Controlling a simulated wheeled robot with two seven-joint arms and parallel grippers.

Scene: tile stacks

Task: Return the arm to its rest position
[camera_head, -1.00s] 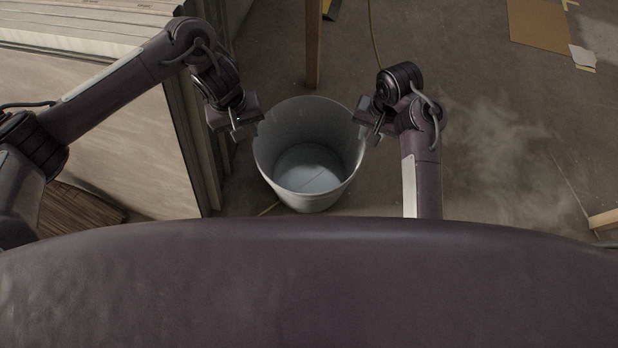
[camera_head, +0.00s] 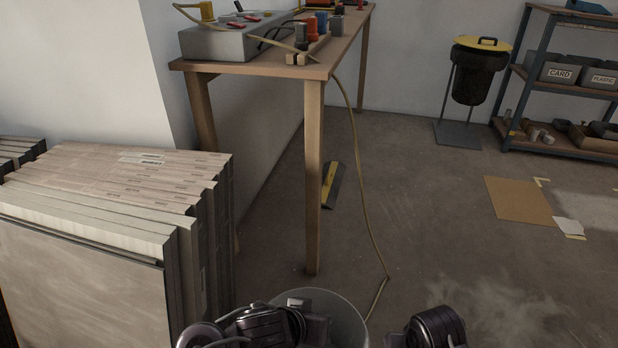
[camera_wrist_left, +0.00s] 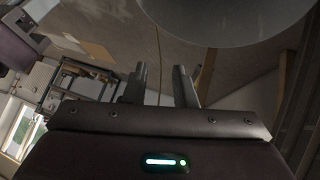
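My left gripper (camera_wrist_left: 163,85) shows in the left wrist view with its two fingers apart and nothing between them. In the head view my left wrist (camera_head: 265,325) is at the bottom edge, in front of the left side of a pale round bucket (camera_head: 345,312). The bucket's curved side also shows at the top of the left wrist view (camera_wrist_left: 225,25), apart from the fingers. My right wrist (camera_head: 437,326) is at the bottom edge, right of the bucket. The fingers of my right gripper are not clear, being cut off by the frame edge.
A stack of tiles (camera_head: 120,185) stands at the left by the wall. A wooden workbench (camera_head: 285,68) with a grey box (camera_head: 225,42) stands behind the bucket, a cable (camera_head: 365,210) hanging to the floor. A bin (camera_head: 475,75) and shelf (camera_head: 560,85) are far right. Floor between is mostly clear.

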